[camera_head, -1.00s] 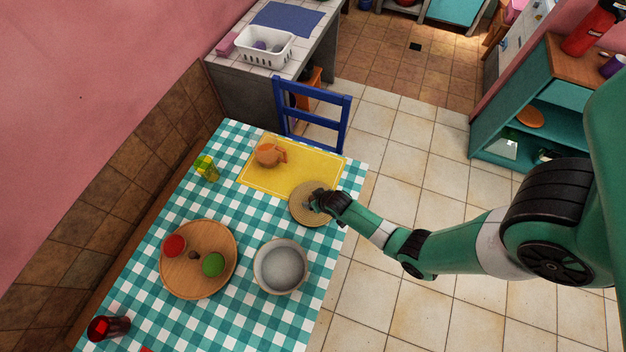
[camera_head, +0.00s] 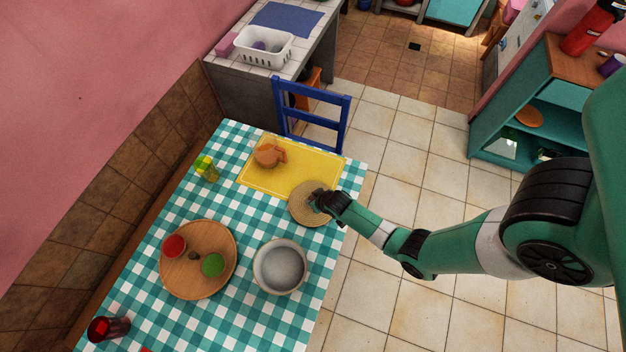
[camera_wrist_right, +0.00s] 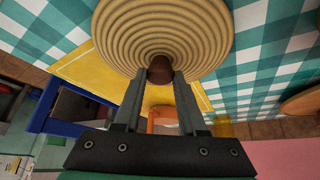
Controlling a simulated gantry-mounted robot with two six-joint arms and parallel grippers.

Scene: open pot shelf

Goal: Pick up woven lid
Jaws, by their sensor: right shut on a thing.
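The woven lid (camera_head: 306,208) is a round, straw-coloured disc with a dark brown knob. It is at the right edge of the table, by the corner of the yellow mat (camera_head: 272,177). My right gripper (camera_head: 315,197) is over the lid, with its jaws shut on the knob. In the right wrist view the lid (camera_wrist_right: 165,30) shows its ringed weave, and the gripper's fingers (camera_wrist_right: 160,76) close on either side of the brown knob. I cannot tell whether the lid touches the table. My left gripper is not in view.
A grey bowl (camera_head: 281,267) stands near the lid. A round wooden tray (camera_head: 190,284) holds a red bowl and a green thing. An orange jug (camera_head: 268,155) sits on the yellow mat. A blue chair (camera_head: 312,116) stands behind the table. Checked cloth is clear between tray and mat.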

